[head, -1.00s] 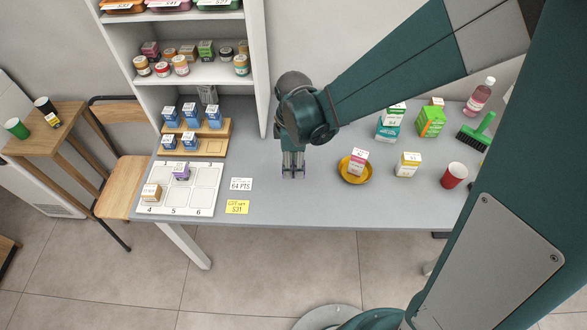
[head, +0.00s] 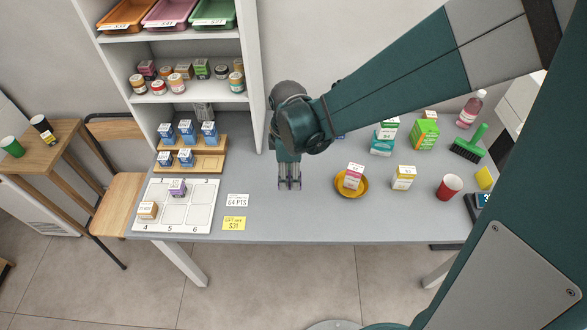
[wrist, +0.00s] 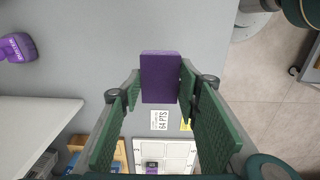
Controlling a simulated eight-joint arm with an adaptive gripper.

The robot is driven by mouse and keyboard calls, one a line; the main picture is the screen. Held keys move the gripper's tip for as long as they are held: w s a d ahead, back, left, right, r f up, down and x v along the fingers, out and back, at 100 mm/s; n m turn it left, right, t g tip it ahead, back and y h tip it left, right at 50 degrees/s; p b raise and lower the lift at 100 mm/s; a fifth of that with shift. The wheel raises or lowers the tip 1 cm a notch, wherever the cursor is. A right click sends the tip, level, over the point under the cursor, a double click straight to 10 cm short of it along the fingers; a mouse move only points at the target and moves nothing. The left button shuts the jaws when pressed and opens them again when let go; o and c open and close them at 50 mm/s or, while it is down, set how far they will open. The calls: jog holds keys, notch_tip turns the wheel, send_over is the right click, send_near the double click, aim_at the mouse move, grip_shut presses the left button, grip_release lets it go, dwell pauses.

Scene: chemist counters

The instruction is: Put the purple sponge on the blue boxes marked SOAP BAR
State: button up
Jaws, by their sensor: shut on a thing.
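The purple sponge (wrist: 160,77) is a dark purple block held upright between the fingers of my gripper (wrist: 160,88) in the wrist view. My gripper (head: 289,184) is over the grey counter, right of the price cards, in the head view; the sponge can hardly be made out there. Small blue boxes with white labels stand on a stepped wooden stand at the left: several in all, a back row (head: 187,133) and a front row (head: 186,158). Their lettering is too small to read. They lie left of my gripper.
A white numbered tray (head: 200,190) holds a purple box (head: 177,188) and a tan-and-white box (head: 148,210). A shelf unit (head: 247,75) rises behind. The counter by the cards is clear.

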jog(key=w+d+r+p, duration=0.3)
jog(key=w+d, duration=0.3)
jog(key=w, duration=0.5)
jog(key=w+d+r+p, duration=0.3)
jog(key=w+d, duration=0.3)
jog(key=w, duration=0.5)
jog(key=w+d+r+p, duration=0.2)
jog(key=w+d, duration=0.4)
jog(key=w, duration=0.6)
jog(key=shift+r+p, duration=0.4)
jog(key=shift+f, duration=0.1)
jog(key=shift+f, duration=3.05)
jog(key=shift+f, duration=1.9)
jog(key=shift+f, duration=0.1)
